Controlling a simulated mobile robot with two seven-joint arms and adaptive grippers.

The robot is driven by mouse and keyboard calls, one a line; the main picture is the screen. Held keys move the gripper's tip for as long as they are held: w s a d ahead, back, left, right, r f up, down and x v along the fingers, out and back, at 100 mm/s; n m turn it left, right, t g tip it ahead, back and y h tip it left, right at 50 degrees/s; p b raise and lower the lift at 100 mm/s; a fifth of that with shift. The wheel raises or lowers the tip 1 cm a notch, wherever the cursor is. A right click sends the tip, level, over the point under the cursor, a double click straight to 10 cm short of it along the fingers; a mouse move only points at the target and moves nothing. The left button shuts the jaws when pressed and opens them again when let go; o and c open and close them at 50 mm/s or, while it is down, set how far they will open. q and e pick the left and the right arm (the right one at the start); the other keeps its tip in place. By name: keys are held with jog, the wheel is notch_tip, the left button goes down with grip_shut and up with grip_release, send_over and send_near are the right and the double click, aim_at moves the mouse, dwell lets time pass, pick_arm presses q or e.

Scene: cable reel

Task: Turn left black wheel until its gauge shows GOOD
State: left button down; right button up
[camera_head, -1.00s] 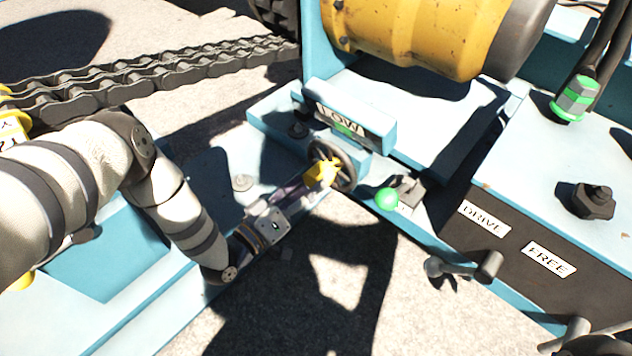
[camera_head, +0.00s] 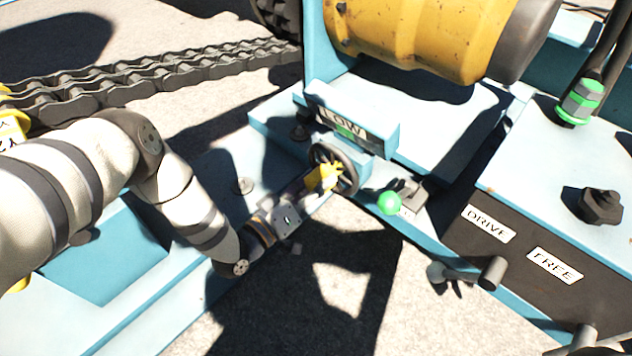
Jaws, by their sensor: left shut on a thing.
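The black wheel (camera_head: 345,157) is a small spoked handwheel on the front of a light blue block. The gauge (camera_head: 342,124) above it reads LOW, with a bit of green showing below the word. My left gripper (camera_head: 325,178) comes in from the left, its yellow fingertips at the wheel's near face. It is shut on the wheel, though the fingers hide the exact hold. My right gripper is not in view.
A green ball knob (camera_head: 389,203) sits just right of the wheel. A dark panel has DRIVE (camera_head: 488,224) and FREE (camera_head: 554,265) labels beside a lever (camera_head: 470,273). A yellow drum (camera_head: 420,35) is behind, and a heavy chain (camera_head: 190,75) runs at upper left.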

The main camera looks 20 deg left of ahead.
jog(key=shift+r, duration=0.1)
pick_arm(q)
jog(key=m+p, duration=0.1)
jog(key=m, duration=0.3)
jog(key=shift+r+p, duration=0.1)
jog(key=shift+p, duration=0.25)
jog(key=shift+m+p, duration=0.6)
jog(key=shift+m, duration=1.4)
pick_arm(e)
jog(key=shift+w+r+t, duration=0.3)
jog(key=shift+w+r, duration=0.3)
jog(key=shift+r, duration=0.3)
pick_arm(q)
jog(key=c, duration=0.9)
grip_release()
